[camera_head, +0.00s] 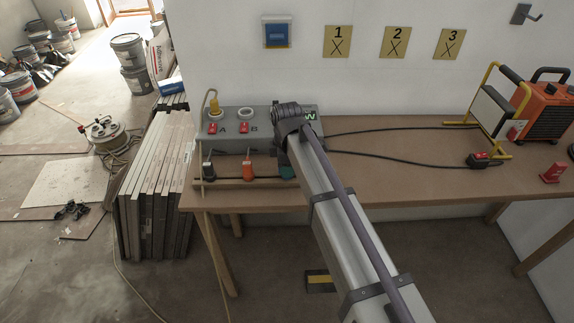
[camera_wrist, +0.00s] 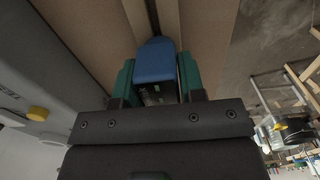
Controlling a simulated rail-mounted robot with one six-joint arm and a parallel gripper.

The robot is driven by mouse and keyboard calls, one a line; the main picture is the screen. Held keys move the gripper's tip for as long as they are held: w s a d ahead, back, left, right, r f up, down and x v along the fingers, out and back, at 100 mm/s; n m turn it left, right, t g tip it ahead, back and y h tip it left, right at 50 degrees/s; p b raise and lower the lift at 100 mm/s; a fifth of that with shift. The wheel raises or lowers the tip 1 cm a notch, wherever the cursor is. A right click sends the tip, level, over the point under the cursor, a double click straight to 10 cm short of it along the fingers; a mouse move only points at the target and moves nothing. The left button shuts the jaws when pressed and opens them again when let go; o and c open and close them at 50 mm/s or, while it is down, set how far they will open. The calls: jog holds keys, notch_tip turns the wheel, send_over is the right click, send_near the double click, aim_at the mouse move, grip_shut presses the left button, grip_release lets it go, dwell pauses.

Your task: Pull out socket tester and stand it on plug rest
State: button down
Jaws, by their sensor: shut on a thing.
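My gripper (camera_wrist: 157,80) is shut on the socket tester (camera_wrist: 154,62), a blue-ended piece with a dark body, held between two teal fingers. In the head view my arm hides the tester, and only a bit of a teal finger shows. The plug rest (camera_head: 222,184) is a low wooden rail in front of the grey socket box (camera_head: 228,143). In the wrist view the rest (camera_wrist: 136,14), with a dark lengthwise groove, runs beyond the tester's blue end. I cannot tell whether the tester touches it. The box (camera_wrist: 32,95) is at left in that view.
A black plug (camera_head: 208,171) and an orange plug (camera_head: 248,170) stand at the rest, left of my gripper. A yellow plug (camera_head: 214,104) is on the box.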

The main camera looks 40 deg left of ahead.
jog(key=c, duration=0.6)
grip_release()
notch_tip(320, 180, up, 6)
jog(key=p, duration=0.6)
jog(key=shift+r, duration=0.1)
notch_tip(320, 180, up, 11)
jog(key=p, duration=1.1)
jog(key=shift+f, duration=0.2)
